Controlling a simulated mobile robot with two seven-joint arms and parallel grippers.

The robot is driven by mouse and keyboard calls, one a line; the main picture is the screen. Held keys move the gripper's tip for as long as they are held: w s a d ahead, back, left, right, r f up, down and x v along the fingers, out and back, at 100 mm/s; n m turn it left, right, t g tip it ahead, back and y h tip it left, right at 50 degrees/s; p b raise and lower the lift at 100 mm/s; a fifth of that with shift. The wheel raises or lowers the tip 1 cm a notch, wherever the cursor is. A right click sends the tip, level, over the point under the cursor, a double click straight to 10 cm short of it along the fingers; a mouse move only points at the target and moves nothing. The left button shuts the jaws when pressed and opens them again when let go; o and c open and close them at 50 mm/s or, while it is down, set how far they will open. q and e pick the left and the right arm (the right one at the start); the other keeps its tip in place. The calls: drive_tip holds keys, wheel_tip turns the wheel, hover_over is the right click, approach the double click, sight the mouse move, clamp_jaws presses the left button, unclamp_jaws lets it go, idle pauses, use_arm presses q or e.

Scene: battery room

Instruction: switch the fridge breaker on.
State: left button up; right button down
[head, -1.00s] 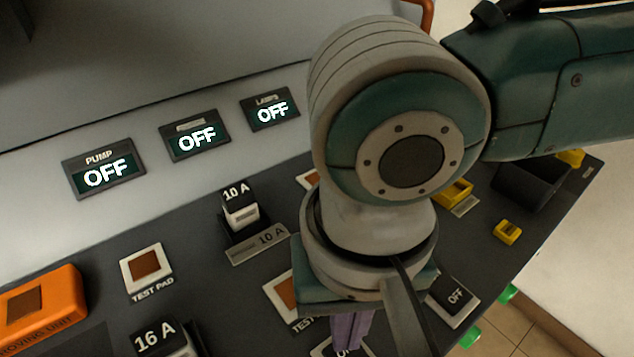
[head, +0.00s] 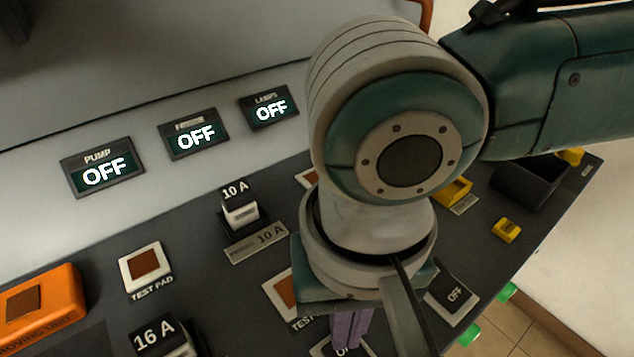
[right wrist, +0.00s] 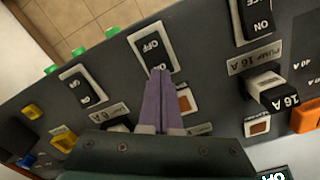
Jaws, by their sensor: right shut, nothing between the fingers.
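My right gripper (head: 348,328) is shut and empty, its purple fingers pointing down at the panel; they show in the right wrist view (right wrist: 162,80). The fingertips are at the lower end of the middle rocker breaker (right wrist: 152,46), over its ON end; whether they touch it I cannot tell. In the head view this breaker (head: 340,348) is mostly hidden and cut off. No fridge name is readable on it. The middle display (head: 193,137), its label blurred but seemingly FRIDGE, reads OFF. My left gripper is not in view.
Displays PUMP (head: 103,173) and LAMPS (head: 268,109) read OFF. Another breaker (head: 452,297) lies right of my fingers. A 10 A block (head: 239,207), a 16 A block (head: 160,340), a test pad (head: 146,266) and an orange proving unit (head: 40,308) stand left.

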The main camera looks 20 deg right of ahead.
use_arm(q)
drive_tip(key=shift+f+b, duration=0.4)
drive_tip(key=shift+b, duration=0.05)
use_arm(e)
drive_tip(key=shift+f, duration=0.9)
wheel_tip(320, 180, up, 4)
drive_tip(key=p, duration=0.5)
drive_tip(key=shift+r, duration=0.1)
wheel_tip(320, 180, up, 3)
drive_tip(key=p, duration=0.4)
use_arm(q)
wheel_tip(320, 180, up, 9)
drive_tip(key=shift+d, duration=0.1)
